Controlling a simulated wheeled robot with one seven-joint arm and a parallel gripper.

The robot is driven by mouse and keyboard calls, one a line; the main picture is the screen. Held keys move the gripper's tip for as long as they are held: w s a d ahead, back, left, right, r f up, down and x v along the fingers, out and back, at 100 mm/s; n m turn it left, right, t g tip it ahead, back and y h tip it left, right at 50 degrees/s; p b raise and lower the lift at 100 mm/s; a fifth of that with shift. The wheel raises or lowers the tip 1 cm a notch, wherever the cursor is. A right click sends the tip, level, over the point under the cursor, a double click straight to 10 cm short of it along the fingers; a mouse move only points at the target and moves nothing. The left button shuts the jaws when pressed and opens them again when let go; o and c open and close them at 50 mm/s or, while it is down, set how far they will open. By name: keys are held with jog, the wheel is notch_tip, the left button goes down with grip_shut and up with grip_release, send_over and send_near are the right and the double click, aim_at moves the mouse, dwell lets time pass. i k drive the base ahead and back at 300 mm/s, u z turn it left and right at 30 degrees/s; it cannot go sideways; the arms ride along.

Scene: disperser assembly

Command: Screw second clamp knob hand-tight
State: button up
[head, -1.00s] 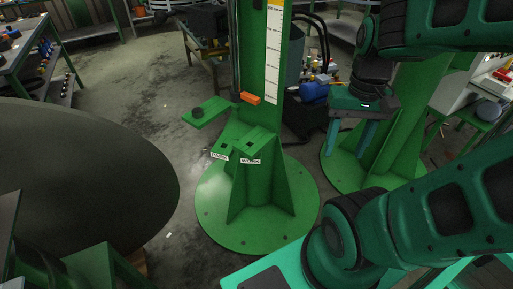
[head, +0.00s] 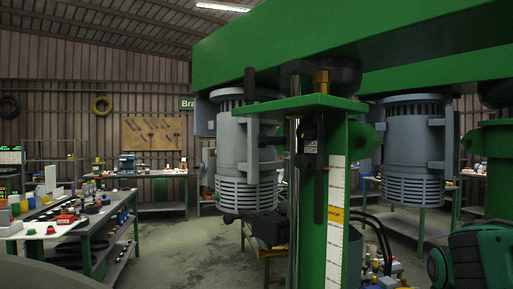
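A green column (head: 312,255) with a white scale strip (head: 334,220) stands right of centre in the head view. A long black handle (head: 320,180) hangs upright on the column's front. A green plate (head: 300,104) tops the column, with a brass fitting (head: 320,84) above it. I cannot tell which part is the second clamp knob, or how tight any knob is. My gripper is out of view; only a green arm link of mine shows at bottom right.
Two grey ribbed motors (head: 245,150) (head: 413,150) flank the column under a large green beam (head: 330,35). A cluttered workbench (head: 80,225) stands at left and another (head: 150,176) at the back wall. Some floor (head: 180,245) is clear between bench and column.

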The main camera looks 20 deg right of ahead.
aim_at(261, 139)
jog(key=u, duration=0.55)
jog(key=k, duration=1.3)
jog(key=u, duration=0.2)
jog(key=i, duration=0.5)
jog(key=z, duration=0.65)
jog(key=i, duration=1.4)
jog(key=u, duration=0.45)
